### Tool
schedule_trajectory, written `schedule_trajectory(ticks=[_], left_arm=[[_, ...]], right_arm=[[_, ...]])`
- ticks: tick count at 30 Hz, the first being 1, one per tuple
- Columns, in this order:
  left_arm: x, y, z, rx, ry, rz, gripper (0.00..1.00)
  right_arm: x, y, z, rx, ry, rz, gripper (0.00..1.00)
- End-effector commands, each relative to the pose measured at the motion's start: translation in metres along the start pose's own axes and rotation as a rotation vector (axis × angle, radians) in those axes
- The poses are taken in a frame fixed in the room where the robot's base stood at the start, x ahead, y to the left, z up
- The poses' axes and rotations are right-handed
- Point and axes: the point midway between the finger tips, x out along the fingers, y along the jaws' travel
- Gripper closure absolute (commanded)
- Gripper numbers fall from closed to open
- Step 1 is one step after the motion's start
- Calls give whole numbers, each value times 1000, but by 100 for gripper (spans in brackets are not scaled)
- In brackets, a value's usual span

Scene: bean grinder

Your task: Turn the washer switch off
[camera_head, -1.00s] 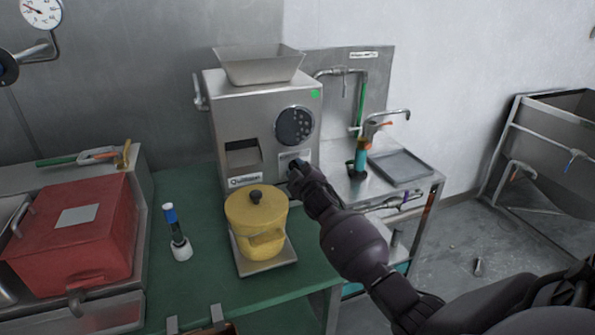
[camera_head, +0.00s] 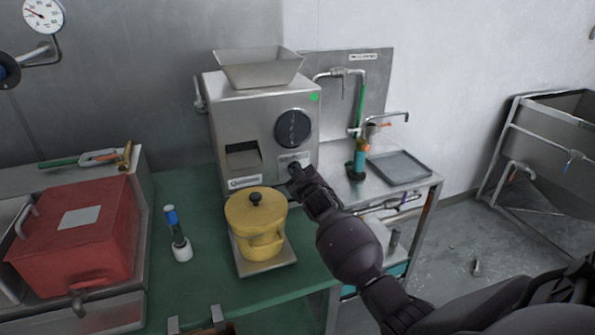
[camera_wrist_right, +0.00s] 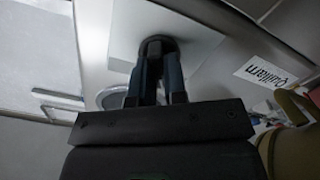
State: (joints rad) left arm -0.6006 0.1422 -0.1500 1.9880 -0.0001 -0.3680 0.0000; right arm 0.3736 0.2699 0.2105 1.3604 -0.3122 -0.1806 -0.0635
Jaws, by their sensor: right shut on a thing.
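The steel machine (camera_head: 228,118) with a hopper on top stands on the green table. Its front has a dark round dial (camera_head: 293,128), a green light (camera_head: 314,97) and a small label plate at lower right. My right gripper (camera_head: 295,172) is at the front's lower right, below that plate. In the right wrist view, its two fingers (camera_wrist_right: 156,75) are close together on a small dark switch (camera_wrist_right: 158,43) on a pale plate. The fingers hide most of the switch, so its setting cannot be read. My left gripper is not in view.
A yellow pot (camera_head: 256,222) stands on a small tray in front of the machine, left of my right forearm. A red box (camera_head: 75,255) is at left, with a blue-topped bottle (camera_head: 176,232) beside it. A steel sink counter (camera_head: 425,182) stands to the right.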

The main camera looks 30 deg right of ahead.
Motion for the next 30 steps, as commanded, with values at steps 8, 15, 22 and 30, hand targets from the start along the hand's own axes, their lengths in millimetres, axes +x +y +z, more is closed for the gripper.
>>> schedule_trajectory(ticks=[8, 15, 22, 30], left_arm=[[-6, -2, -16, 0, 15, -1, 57], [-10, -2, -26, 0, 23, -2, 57], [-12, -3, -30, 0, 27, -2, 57], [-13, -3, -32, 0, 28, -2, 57]], right_arm=[[0, 2, -2, 254, 0, 0, 100], [0, 3, -1, 428, 0, 1, 100], [0, 2, 0, 534, -1, 0, 100], [0, 2, 1, 584, -1, -1, 100]])
